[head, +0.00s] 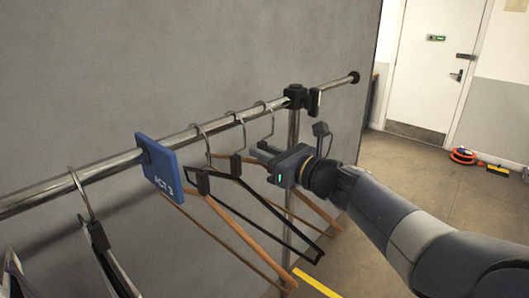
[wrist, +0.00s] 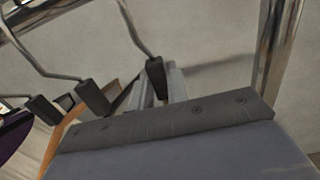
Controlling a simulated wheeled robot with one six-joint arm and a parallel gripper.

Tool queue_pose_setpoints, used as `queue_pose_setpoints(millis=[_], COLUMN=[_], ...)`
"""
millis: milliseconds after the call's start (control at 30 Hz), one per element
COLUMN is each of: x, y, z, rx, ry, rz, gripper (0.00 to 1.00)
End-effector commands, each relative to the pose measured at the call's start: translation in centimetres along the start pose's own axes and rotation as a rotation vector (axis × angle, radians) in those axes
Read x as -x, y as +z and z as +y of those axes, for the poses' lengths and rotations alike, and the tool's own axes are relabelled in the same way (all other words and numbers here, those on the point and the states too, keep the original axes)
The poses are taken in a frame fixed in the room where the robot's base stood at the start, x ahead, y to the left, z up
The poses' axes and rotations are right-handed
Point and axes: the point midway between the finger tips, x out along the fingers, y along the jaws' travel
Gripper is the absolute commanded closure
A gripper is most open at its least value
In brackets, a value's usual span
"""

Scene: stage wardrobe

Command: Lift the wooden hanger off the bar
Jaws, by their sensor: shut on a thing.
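The wooden hanger (head: 315,208) is the rightmost of the hangers on the chrome bar (head: 110,168). Its thin metal hook (head: 272,125) rises to the bar, and whether it bears on the bar is hard to tell. My gripper (head: 263,152) reaches in from the right, just below the bar. In the wrist view my gripper (wrist: 158,88) is shut on the dark block at the hanger's neck (wrist: 155,72). My gripper hides part of the hanger in the head view.
A black hanger (head: 265,215) and another wooden hanger (head: 240,236) hang close on the left. A blue "ACT 3" sign (head: 160,170) is on the bar, with more hangers (head: 97,235) left of it. A clamp and upright (head: 296,97) stand close on the right. A grey wall is behind.

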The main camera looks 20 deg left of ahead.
Motion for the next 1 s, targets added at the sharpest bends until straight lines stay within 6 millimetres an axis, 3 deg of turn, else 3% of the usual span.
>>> queue_pose_setpoints(millis=[433, 1000], x=[0.0, 0.0], y=[0.2, 2.5], z=[0.0, 0.0], rx=[0.0, 0.0], ry=[0.0, 0.0], rz=[-0.001, -0.001], gripper=[1.0, 1.0])
